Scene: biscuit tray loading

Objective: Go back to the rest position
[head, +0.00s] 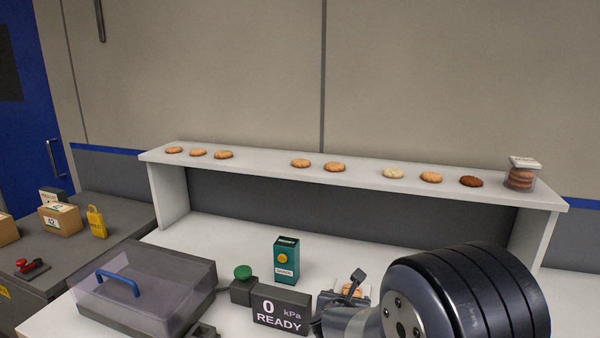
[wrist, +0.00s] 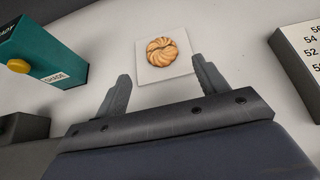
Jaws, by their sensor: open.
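My gripper (wrist: 162,88) is open in the wrist view, its two fingers apart with nothing between them. A swirled round biscuit (wrist: 163,51) lies on a small white square card (wrist: 147,74) just beyond the fingertips. In the head view my gripper (head: 352,290) is low at the right of centre, partly hidden by my thick dark arm. The biscuit (head: 352,289) shows only in part there, behind one finger.
A white shelf (head: 280,165) carries several biscuits and a clear jar (head: 520,174). A teal box (head: 286,260), green button (head: 243,272), READY display (head: 281,312) and lidded clear case (head: 150,290) stand on the white table.

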